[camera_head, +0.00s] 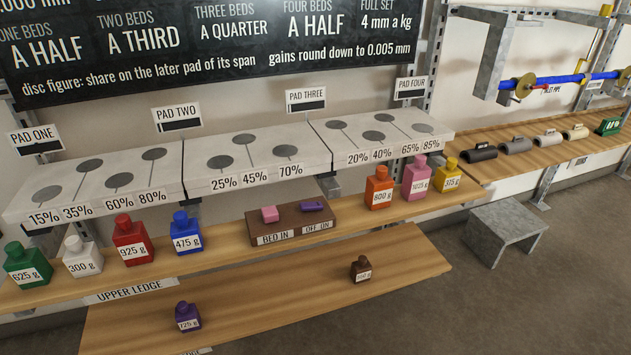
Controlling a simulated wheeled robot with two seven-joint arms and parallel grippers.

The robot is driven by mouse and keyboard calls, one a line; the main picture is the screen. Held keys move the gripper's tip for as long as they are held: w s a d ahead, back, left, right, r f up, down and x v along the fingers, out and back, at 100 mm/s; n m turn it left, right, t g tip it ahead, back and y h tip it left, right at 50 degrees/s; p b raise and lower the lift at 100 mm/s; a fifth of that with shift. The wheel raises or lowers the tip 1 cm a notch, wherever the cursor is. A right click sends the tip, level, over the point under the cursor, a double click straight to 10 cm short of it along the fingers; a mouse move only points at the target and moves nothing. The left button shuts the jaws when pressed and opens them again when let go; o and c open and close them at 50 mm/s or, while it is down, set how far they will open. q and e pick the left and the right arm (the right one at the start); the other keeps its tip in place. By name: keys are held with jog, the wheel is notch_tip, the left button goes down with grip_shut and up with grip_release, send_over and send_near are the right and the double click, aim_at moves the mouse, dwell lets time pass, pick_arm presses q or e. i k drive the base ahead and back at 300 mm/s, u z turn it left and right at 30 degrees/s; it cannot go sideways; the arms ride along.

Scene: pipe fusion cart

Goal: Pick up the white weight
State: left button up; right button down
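The white weight (82,258) stands upright on the upper ledge (225,240), labelled 300 g. It is between the green 625 g weight (27,266) on its left and the red 925 g weight (132,241) on its right, with small gaps. Nothing covers it. Neither of my grippers shows in the head view.
A blue 475 g weight (186,234) and a brown control box (292,222) stand farther right on the ledge. Pad shelves (95,195) hang above. A lower board (250,300) carries purple (188,317) and brown (361,269) weights. A grey stool (505,230) stands right.

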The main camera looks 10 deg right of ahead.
aim_at(82, 259)
jog(key=u, duration=2.8)
jog(key=i, duration=2.3)
jog(key=z, duration=2.55)
